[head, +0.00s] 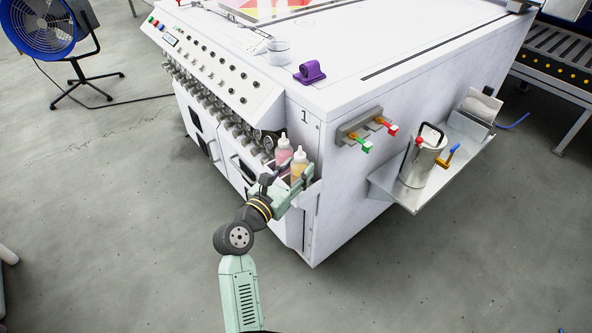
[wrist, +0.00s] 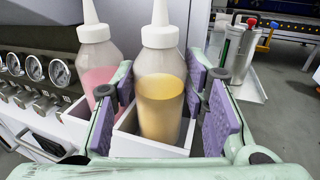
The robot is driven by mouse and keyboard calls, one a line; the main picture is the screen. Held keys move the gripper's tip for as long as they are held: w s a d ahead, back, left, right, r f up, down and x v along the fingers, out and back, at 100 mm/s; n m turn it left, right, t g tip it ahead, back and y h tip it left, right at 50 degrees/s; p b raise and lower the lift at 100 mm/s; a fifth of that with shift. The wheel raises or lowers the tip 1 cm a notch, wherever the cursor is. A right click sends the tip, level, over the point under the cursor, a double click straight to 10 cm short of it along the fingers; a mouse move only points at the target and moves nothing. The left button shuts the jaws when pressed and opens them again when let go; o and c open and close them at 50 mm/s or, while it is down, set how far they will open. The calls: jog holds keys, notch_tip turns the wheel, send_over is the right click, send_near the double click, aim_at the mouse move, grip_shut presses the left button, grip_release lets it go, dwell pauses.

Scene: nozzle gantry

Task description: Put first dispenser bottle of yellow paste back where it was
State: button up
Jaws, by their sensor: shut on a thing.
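The bottle of yellow paste (wrist: 160,100) stands upright between my gripper's purple-padded fingers in the wrist view. It has a white cap with a pointed nozzle, and its lower part is within a white open-topped holder (wrist: 125,146). My gripper (wrist: 168,108) is shut on this bottle. In the head view, the yellow bottle (head: 299,168) is at the machine's front right corner, partly hidden by my gripper (head: 296,180). A bottle of pink paste (wrist: 97,65) stands just to its left, also seen in the head view (head: 283,150). Whether the yellow bottle touches the holder's floor is hidden.
The white machine (head: 330,220) has a row of gauges (wrist: 35,68) left of the bottles. A side shelf (head: 405,190) carries a metal canister (head: 420,163). Red and green valve handles (head: 372,135) project from the side wall. The floor in front is clear.

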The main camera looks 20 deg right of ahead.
jog(key=o, duration=0.5)
jog(key=shift+f, duration=0.1)
jog(key=shift+c, duration=0.2)
